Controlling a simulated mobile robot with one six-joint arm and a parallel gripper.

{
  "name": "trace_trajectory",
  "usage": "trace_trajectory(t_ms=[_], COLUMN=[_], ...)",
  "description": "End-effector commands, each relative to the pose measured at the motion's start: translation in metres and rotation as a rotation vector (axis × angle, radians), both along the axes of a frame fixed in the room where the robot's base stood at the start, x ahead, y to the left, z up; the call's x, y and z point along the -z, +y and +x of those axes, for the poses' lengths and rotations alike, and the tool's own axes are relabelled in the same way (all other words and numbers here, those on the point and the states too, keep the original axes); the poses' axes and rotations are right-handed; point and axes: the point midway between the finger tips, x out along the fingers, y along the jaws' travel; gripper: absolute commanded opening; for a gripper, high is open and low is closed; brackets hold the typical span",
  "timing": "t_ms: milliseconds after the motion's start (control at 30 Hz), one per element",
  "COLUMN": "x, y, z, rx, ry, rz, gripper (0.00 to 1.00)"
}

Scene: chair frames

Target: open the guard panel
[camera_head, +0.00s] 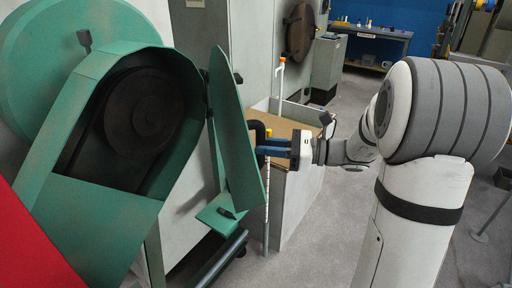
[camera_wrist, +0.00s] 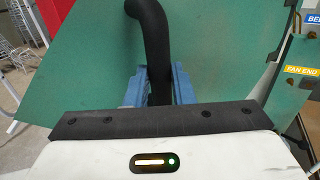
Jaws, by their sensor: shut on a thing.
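The green guard panel (camera_head: 232,135) stands swung out on its hinge side, at the right of the green housing (camera_head: 95,215). The housing's front is open and shows a dark round pulley (camera_head: 145,110) inside. My gripper (camera_head: 262,147) is on the panel's right side, its blue fingers shut on a black bar handle (camera_head: 256,130). In the wrist view, the black handle (camera_wrist: 150,40) runs down between the blue fingers (camera_wrist: 158,88), with the green panel (camera_wrist: 80,70) filling the view behind. The fingertips are partly hidden by the handle and the wrist body.
A cardboard-topped box (camera_head: 285,132) stands behind my gripper, with a thin white post (camera_head: 267,200) beside it. A grey cabinet (camera_head: 255,50) is behind the panel. A workbench (camera_head: 375,32) stands far back. The grey floor (camera_head: 310,235) between panel and arm is clear.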

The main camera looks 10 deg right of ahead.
Motion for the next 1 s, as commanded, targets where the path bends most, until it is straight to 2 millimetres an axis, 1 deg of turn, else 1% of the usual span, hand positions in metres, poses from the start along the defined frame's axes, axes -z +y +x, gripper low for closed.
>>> trace_trajectory(t_ms=[33,200,300,667,1000], x=[-0.003,-0.002,-0.001,0.0,0.0], y=[-0.007,-0.021,-0.024,-0.026,-0.058], z=[0.005,0.008,0.009,0.009,0.028], rx=[0.008,0.006,0.004,0.001,0.003], ry=[-0.005,-0.004,-0.004,0.001,0.003], rz=[-0.001,0.0,-0.001,-0.002,-0.002], gripper=[0.02,0.02,0.02,0.02,0.02])
